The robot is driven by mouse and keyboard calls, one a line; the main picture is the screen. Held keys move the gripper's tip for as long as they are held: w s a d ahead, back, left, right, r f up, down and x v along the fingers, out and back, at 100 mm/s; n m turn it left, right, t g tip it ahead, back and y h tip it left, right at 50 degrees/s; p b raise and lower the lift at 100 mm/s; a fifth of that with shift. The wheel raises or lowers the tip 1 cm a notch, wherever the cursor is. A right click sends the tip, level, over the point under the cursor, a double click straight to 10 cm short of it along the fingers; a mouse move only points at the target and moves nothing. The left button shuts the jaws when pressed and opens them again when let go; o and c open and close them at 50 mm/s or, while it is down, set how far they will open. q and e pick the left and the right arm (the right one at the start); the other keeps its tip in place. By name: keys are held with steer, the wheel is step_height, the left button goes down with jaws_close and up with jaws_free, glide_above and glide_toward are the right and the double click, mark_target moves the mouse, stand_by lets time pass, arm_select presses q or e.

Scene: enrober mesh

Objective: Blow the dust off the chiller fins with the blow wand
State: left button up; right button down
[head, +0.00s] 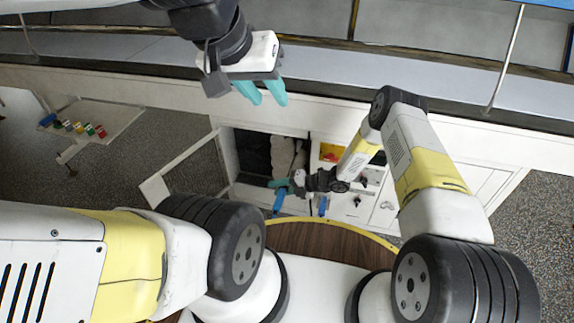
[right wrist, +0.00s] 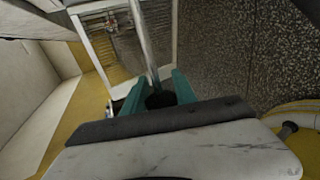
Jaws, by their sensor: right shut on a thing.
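My right gripper (head: 280,184) is low in front of an open cabinet bay. In the right wrist view its teal fingers (right wrist: 160,92) are shut on the blow wand, whose silver tube (right wrist: 147,45) extends away from a dark part between the fingers. A dark panel (head: 252,150) inside the bay may be the chiller fins; its surface is too small to make out, and any dust cannot be told. My left gripper (head: 267,97) is empty above the long counter's front edge, its two teal fingers apart.
The bay's white door (head: 168,172) stands open to the left. A pale lumpy thing (head: 284,155) is inside the bay. Blue items (head: 278,203) show below my right gripper. A small shelf (head: 105,125) with several coloured pieces is at far left. A round wooden top (head: 330,240) lies in front.

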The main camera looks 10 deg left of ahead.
steer(key=shift+a, duration=0.1)
steer(key=a, duration=1)
steer(key=shift+w+a, duration=0.15)
steer(key=shift+w, duration=0.05)
stand_by(0.9)
stand_by(0.6)
